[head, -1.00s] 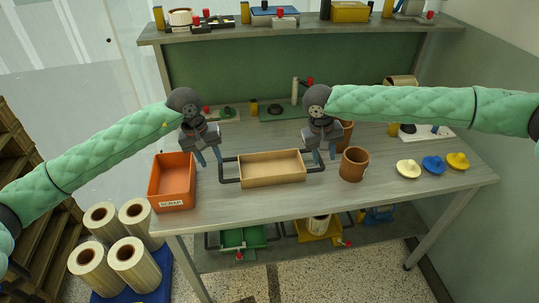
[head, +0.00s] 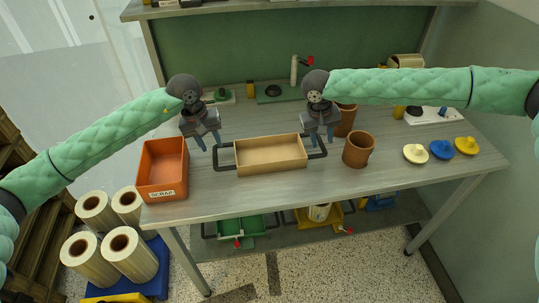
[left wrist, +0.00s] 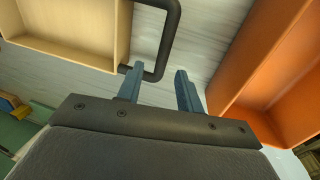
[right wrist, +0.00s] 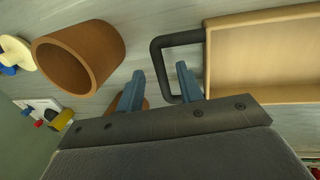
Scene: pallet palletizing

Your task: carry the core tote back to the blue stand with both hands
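The core tote (head: 272,168), a shallow tan open box with a dark handle at each end, sits on the grey workbench and looks empty. My left gripper (head: 210,146) is open above its left handle. In the left wrist view the left fingers (left wrist: 160,88) are apart, with the handle (left wrist: 168,40) reaching in beside one finger. My right gripper (head: 320,146) is open at the right handle. In the right wrist view that handle (right wrist: 157,65) lies between the parted right fingers (right wrist: 161,85). A blue base (head: 157,278) under cream rolls shows on the floor at lower left; I cannot tell whether it is the blue stand.
An orange scrap bin (head: 162,168) stands left of the tote. A brown cup (head: 358,150) stands close to its right, with another behind. Cream, blue and yellow knobs (head: 441,150) lie further right. The bench strip (head: 290,192) before the tote is clear.

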